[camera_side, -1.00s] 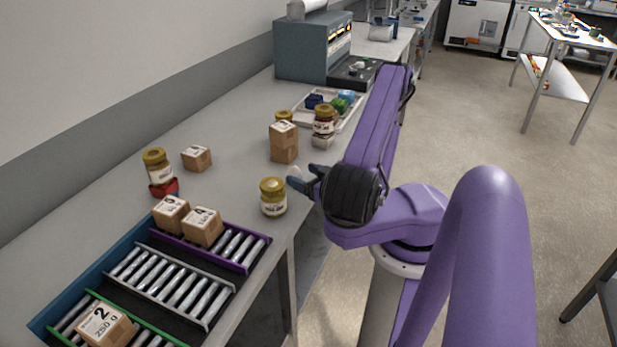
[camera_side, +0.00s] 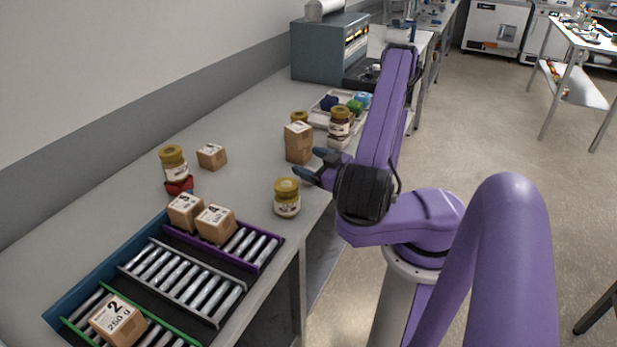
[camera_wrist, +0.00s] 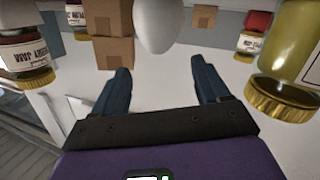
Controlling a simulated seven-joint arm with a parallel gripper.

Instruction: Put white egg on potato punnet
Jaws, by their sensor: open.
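A white egg (camera_wrist: 159,25) is large at the top of the wrist view, just beyond my fingertips and roughly centred between them. My gripper (camera_wrist: 160,65) is open, with its two blue-grey fingers apart. Whether they touch the egg is not clear. In the side view my gripper (camera_side: 311,163) is over the bench's right edge, between a yellow-lidded jar (camera_side: 287,198) and two stacked cartons (camera_side: 298,142). I cannot make out the egg there. I cannot identify a potato punnet in either view.
A jar stands on a red block (camera_side: 178,186) at left, beside a small carton (camera_side: 212,156). Roller lanes (camera_side: 182,279) with cartons fill the front. A tray (camera_side: 318,115) with coloured items lies behind the stack. The middle of the bench is clear.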

